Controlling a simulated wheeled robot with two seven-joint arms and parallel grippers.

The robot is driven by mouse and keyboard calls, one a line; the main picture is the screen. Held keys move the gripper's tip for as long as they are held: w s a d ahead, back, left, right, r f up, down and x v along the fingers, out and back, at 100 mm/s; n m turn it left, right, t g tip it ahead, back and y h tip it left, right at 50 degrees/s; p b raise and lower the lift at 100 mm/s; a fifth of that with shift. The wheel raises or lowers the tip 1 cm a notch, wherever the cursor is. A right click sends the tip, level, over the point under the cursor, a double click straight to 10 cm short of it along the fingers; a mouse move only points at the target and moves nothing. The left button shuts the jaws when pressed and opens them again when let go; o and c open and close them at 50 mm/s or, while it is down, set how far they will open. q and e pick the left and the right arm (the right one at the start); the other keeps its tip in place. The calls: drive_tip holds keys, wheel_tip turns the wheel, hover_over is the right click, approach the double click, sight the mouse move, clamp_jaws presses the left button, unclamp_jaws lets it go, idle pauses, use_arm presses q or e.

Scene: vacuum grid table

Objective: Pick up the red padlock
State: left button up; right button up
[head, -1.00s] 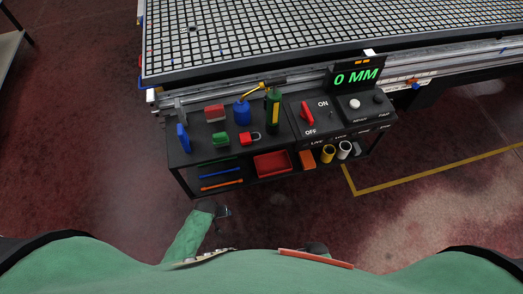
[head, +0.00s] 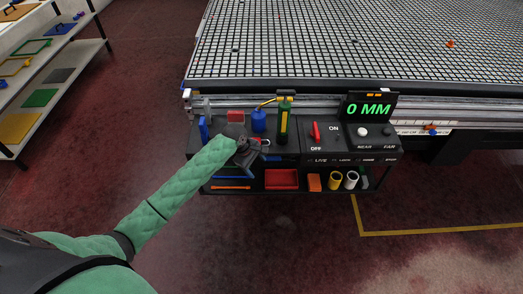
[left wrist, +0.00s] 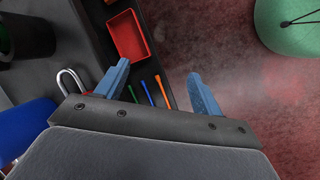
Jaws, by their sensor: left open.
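The red padlock (head: 265,142) lies on the black tool cart's top, mostly hidden by my left gripper in the head view. In the left wrist view its silver shackle (left wrist: 69,79) shows left of the fingers, and the gripper body covers most of the red part. My left gripper (head: 249,153) is over the cart's front edge, beside the padlock. In the left wrist view the jaws (left wrist: 159,69) are open and empty, with the padlock outside them. My right gripper is not in view.
The cart top holds a blue bottle (head: 259,121), a green-yellow cylinder (head: 284,120), a red block (head: 235,116) and a switch panel (head: 322,140). A red tray (head: 282,179) sits on the shelf below. The grid table (head: 340,45) stands behind; a rack (head: 45,95) is at left.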

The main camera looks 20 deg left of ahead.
use_arm(q)
drive_tip(key=w+a+r+n, duration=0.2)
drive_tip(key=w+r, duration=0.1)
drive_tip(key=w+a+r+n, duration=0.2)
drive_tip(key=w+r, duration=0.1)
drive_tip(key=w+a+r+n, duration=0.2)
drive_tip(key=w+r, duration=0.1)
drive_tip(key=w, duration=0.1)
drive_tip(key=shift+n+g, duration=0.3)
drive_tip(key=shift+w+n, duration=0.25)
drive_tip(key=shift+n, duration=0.05)
drive_tip(key=shift+p+x, duration=0.4)
drive_tip(key=shift+x, duration=0.45)
drive_tip(key=shift+f, duration=0.2)
drive_tip(key=shift+d+f+p, duration=0.15)
drive_tip(key=shift+f+p, duration=0.15)
drive_tip(key=p+x, duration=0.1)
drive_tip(key=x, duration=0.2)
drive_tip(key=shift+s+d+f+p, duration=0.1)
drive_tip(key=shift+d+f+p, duration=0.1)
drive_tip(key=shift+p, duration=0.1)
drive_tip(key=shift+d+f, duration=0.1)
drive_tip(key=shift+f, duration=0.35)
drive_tip(key=c, duration=1.2)
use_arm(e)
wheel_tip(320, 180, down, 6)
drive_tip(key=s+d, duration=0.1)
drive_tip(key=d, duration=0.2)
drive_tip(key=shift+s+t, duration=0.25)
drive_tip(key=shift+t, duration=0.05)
